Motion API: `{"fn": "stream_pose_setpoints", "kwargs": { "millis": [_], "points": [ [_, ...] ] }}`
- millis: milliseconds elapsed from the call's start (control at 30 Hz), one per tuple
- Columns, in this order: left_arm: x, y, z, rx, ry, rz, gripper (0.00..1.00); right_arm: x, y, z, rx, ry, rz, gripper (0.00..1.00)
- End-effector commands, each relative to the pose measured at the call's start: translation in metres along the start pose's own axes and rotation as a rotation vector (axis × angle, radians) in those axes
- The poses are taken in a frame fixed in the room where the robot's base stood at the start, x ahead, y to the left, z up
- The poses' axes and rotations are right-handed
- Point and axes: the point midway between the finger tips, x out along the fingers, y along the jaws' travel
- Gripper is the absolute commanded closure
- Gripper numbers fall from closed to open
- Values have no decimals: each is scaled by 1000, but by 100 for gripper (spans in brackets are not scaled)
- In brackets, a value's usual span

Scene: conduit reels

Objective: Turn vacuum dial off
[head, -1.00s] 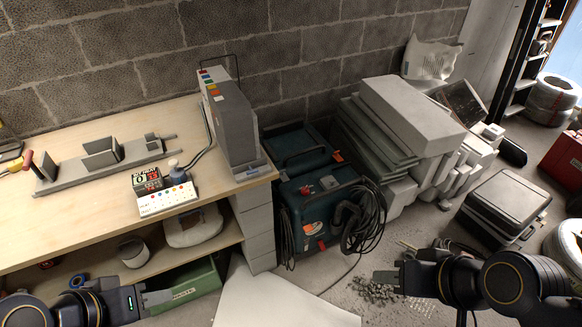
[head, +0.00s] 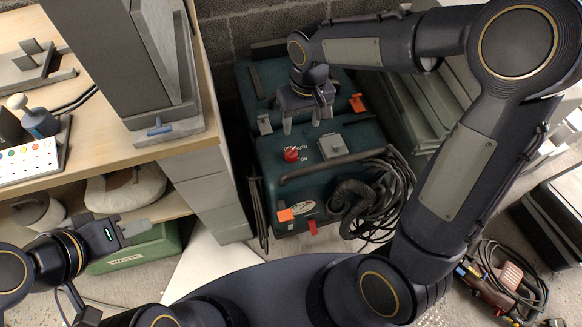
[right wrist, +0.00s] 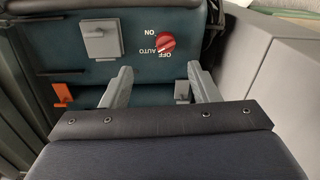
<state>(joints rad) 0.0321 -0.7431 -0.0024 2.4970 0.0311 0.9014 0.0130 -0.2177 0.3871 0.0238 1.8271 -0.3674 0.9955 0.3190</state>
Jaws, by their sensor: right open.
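The teal vacuum (head: 350,138) stands on the floor beside the workbench. Its red dial (head: 291,154) is on the top panel, with white lettering around it. In the right wrist view the red dial (right wrist: 165,44) sits by the words OFF, AUTO and ON; I cannot tell which one it points to. My right gripper (head: 302,125) is open and empty, pointing down just behind the dial. In the right wrist view its two fingers (right wrist: 160,72) are spread, with the dial just beyond them. My left gripper (head: 137,227) is away at the lower left; its jaw opening is unclear.
A grey latch (head: 333,146) sits right of the dial. A black hose (head: 350,200) and coiled cable (head: 395,190) lie at the vacuum's right. The workbench with a tall grey machine (head: 115,50) is at the left.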

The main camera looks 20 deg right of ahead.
Motion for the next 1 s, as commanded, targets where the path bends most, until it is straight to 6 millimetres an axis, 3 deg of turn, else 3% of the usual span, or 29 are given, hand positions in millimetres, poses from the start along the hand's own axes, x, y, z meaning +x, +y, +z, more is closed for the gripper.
{"fn": "stream_pose_setpoints", "kwargs": {
  "millis": [33, 100, 367, 600, 800, 1000],
  "points": [
    [18, -8, 9, 0, 1, 0, 64, 33, -6, -7, -17, -18, 16, 45],
    [24, -11, 12, 0, 1, 0, 64, 50, -11, -14, -29, -31, 32, 45],
    [34, -16, 17, 0, 1, 0, 64, 81, -14, -19, -39, -46, 49, 45],
    [47, -21, 23, 0, 1, 0, 64, 120, -12, -17, -38, -47, 48, 45],
    [52, -24, 26, 0, 0, 0, 64, 137, -11, -17, -38, -44, 48, 45],
    [51, -24, 26, 0, 0, 0, 64, 139, -11, -17, -38, -43, 47, 45]
  ]
}}
